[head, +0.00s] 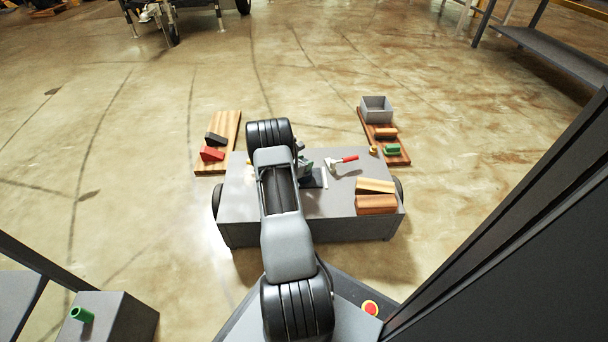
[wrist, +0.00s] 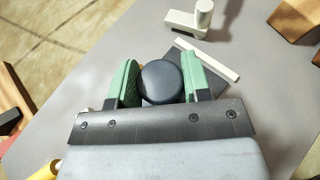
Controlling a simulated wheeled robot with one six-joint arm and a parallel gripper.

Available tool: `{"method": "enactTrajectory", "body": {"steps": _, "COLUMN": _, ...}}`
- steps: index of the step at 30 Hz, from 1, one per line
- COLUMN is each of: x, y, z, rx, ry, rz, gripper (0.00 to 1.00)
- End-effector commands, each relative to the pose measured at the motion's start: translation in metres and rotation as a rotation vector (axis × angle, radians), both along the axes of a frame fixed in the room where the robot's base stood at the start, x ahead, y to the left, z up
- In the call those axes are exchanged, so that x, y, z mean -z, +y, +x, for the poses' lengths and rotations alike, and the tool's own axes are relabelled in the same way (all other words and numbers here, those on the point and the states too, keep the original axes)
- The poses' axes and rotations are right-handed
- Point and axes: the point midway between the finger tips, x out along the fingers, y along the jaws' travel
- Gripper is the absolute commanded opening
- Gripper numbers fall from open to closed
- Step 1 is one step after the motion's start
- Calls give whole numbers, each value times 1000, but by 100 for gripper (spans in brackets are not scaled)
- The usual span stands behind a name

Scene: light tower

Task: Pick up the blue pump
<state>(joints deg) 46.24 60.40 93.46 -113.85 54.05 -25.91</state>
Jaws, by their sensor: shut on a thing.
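The blue pump (wrist: 161,82) shows in the wrist view as a dark blue round top between two green finger pads. My gripper (wrist: 160,76) is shut on it, one pad on each side. In the head view my gripper (head: 305,167) is over the middle of the grey table, and my arm hides most of it. I cannot make out the pump clearly there. The pump's lower part is hidden, so I cannot tell whether it touches the table.
The grey table (head: 240,200) bears a dark plate (head: 313,179), a red-handled tool (head: 347,159) and wooden blocks (head: 376,204) at right. A left board (head: 231,124) holds red and black blocks. A right board (head: 399,159) holds a grey bin (head: 376,109) and small blocks.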

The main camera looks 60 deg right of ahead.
Motion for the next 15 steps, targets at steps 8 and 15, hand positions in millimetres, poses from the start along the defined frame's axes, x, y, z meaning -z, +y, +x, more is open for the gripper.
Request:
{"method": "enactTrajectory", "body": {"steps": 8, "x": 0, "y": 0, "z": 1, "rx": -4, "ry": -2, "rz": 0, "gripper": 0}}
{"method": "enactTrajectory", "body": {"steps": 15, "x": 0, "y": 0, "z": 2, "rx": -4, "ry": -2, "rz": 0, "gripper": 0}}
